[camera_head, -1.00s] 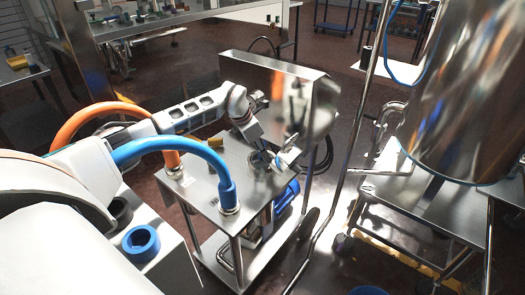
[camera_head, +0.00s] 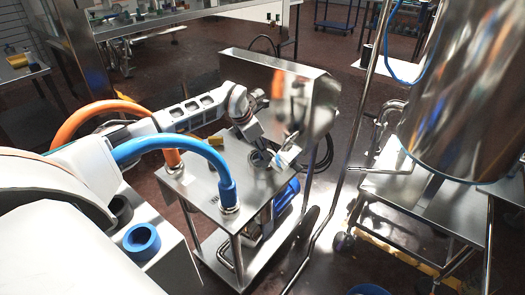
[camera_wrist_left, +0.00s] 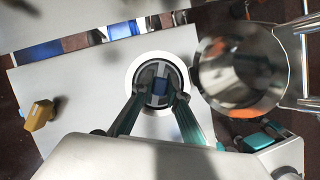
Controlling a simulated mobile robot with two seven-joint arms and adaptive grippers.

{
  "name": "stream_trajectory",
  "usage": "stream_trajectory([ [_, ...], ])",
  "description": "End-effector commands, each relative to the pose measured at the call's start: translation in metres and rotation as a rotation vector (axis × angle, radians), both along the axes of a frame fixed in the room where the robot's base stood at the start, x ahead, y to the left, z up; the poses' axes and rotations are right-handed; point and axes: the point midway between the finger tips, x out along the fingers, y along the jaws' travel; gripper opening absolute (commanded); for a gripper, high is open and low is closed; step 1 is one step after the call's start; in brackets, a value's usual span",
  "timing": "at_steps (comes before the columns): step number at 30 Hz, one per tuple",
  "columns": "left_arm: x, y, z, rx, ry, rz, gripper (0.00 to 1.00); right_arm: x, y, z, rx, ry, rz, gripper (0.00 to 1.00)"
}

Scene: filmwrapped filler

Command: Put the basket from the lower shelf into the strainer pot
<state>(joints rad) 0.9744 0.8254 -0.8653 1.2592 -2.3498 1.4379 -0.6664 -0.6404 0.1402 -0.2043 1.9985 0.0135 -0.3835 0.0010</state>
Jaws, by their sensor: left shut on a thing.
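My left gripper (camera_head: 262,150) points down at the steel cart top, close to a dark round opening there. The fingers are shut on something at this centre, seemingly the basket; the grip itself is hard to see. I cannot clearly separate the basket from the strainer pot, or tell how deep it sits. My right gripper is not in view.
A steel box (camera_head: 270,80) stands behind the cart top. A shiny cylinder (camera_wrist_left: 240,72) is right of the round rim in the left wrist view. A small yellow-brown block (camera_wrist_left: 40,115) lies on the left. A large steel tank (camera_head: 460,90) stands right. The lower shelf (camera_head: 225,255) holds a blue motor.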

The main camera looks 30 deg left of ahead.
Motion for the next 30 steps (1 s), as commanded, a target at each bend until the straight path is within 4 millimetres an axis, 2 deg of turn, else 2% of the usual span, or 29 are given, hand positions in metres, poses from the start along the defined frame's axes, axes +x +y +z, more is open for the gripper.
stream_trajectory([
  [9,0.0,0.0,-0.002,0.0,0.001,0.0,0.0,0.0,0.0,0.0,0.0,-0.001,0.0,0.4],
  [10,0.0,0.0,-0.002,0.0,0.001,0.0,0.17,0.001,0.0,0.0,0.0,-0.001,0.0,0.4],
  [12,0.0,0.0,-0.002,0.0,0.001,0.0,0.34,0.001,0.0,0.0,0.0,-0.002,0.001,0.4],
  [23,-0.001,0.0,0.0,0.0,0.001,0.0,0.34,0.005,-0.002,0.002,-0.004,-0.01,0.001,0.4],
  [26,-0.002,0.002,0.007,0.0,-0.001,0.0,0.34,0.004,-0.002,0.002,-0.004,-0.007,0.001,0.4],
  [30,-0.01,0.007,0.027,0.002,-0.002,0.001,0.34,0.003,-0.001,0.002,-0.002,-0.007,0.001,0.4],
])
